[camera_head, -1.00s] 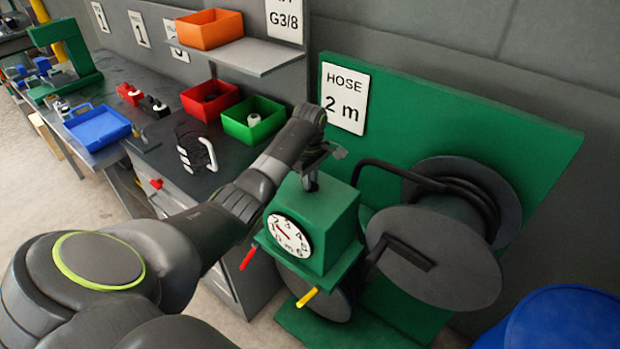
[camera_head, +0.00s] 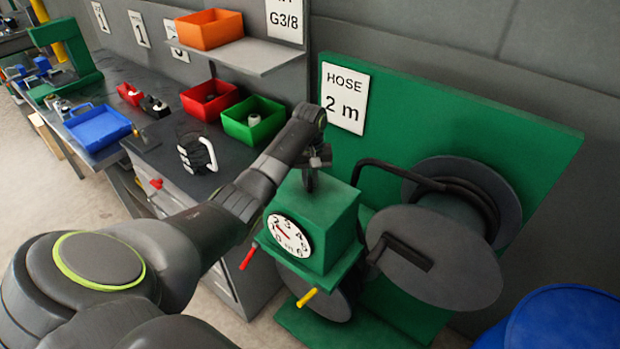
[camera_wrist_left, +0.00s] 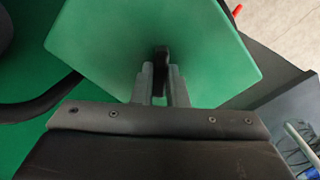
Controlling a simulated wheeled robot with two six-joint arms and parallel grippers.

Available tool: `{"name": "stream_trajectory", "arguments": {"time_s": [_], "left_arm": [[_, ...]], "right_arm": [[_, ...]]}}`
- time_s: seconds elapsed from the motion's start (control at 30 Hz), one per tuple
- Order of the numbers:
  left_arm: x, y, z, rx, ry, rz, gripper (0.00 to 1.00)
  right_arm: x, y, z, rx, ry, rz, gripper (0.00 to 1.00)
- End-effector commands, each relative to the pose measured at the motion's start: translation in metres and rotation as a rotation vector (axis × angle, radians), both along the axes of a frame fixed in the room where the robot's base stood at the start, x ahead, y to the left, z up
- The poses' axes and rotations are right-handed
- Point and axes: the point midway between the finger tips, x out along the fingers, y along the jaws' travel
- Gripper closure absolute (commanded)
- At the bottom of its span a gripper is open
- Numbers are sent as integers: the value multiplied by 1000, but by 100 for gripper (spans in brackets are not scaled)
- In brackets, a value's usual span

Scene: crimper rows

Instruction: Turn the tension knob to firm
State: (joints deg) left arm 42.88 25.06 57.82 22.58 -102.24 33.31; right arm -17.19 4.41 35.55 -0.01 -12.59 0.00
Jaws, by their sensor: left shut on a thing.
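A green box (camera_head: 325,215) stands beside the hose reel, with a white numbered dial (camera_head: 288,236) on its front. The dial's red pointer leans to the upper left. A small dark knob (camera_head: 309,183) stands up from the box's top. My left gripper (camera_head: 310,170) reaches down from above and is shut on this knob. In the left wrist view, the two grey fingers of the gripper (camera_wrist_left: 162,76) sit on either side of the dark upright knob (camera_wrist_left: 161,56) over the green top. No firm or loose marking is readable. My right gripper is out of view.
The hose reel (camera_head: 435,255) with its black crank stands right of the box, before a green panel (camera_head: 460,115). A red lever (camera_head: 248,257) and a yellow lever (camera_head: 307,297) stick out below the dial. A blue drum (camera_head: 565,325) is at lower right.

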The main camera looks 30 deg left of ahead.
Motion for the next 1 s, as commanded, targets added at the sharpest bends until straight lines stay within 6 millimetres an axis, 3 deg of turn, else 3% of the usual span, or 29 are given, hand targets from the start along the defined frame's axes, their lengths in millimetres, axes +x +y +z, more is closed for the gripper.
{"name": "stream_trajectory", "arguments": {"time_s": [1.0], "left_arm": [[1, 0, 1, 3, -3, -965, 100]], "right_arm": [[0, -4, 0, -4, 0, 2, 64]]}}
